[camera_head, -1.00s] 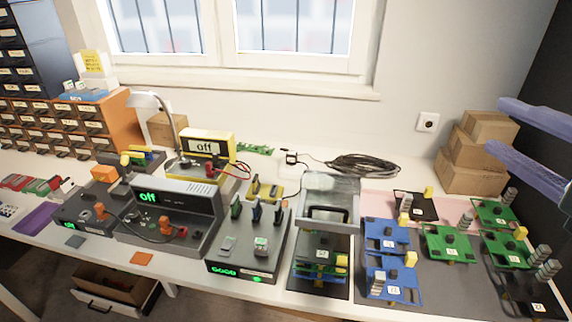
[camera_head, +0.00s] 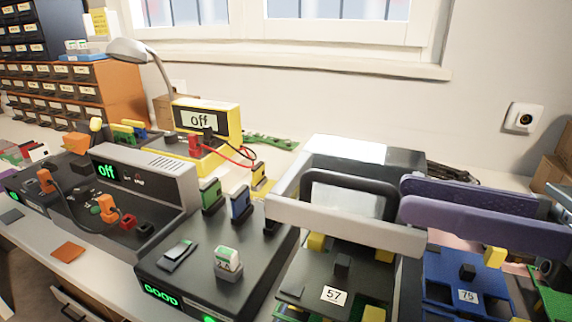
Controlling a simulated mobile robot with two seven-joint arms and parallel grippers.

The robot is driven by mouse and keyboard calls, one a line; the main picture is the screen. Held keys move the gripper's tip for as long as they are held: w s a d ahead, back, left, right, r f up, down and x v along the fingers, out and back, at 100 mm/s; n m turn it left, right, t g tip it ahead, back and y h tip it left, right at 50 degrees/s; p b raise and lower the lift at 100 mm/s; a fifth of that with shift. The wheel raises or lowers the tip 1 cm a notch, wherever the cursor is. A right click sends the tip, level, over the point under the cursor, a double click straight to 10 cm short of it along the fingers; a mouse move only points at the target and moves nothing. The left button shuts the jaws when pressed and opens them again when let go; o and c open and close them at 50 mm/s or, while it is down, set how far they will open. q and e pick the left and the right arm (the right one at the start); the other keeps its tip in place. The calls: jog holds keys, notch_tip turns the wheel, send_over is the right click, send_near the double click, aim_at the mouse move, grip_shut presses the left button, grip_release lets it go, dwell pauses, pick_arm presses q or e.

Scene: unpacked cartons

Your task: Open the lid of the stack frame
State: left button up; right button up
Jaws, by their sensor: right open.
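The stack frame (camera_head: 292,205) stands right of centre, with a light grey front bar, a dark looped handle (camera_head: 350,181) and a pale, shiny top at the back. I cannot tell the exact angle of its lid. A black board labelled 57 (camera_head: 310,264) lies at its front, with yellow blocks on and under it. My left gripper is out of view.
A dark tester reading GOOD (camera_head: 202,252) stands directly left of the frame. A blue board labelled 75 (camera_head: 440,292) lies to its right, below my gripper. Further left are a grey unit reading off (camera_head: 178,181) and a yellow meter (camera_head: 238,123). Cartons (camera_head: 548,172) stand at the right edge.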

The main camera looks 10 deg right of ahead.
aim_at(313, 175)
jog(key=p+x, duration=0.1)
jog(key=x, duration=0.7)
grip_shut()
dwell(1.2)
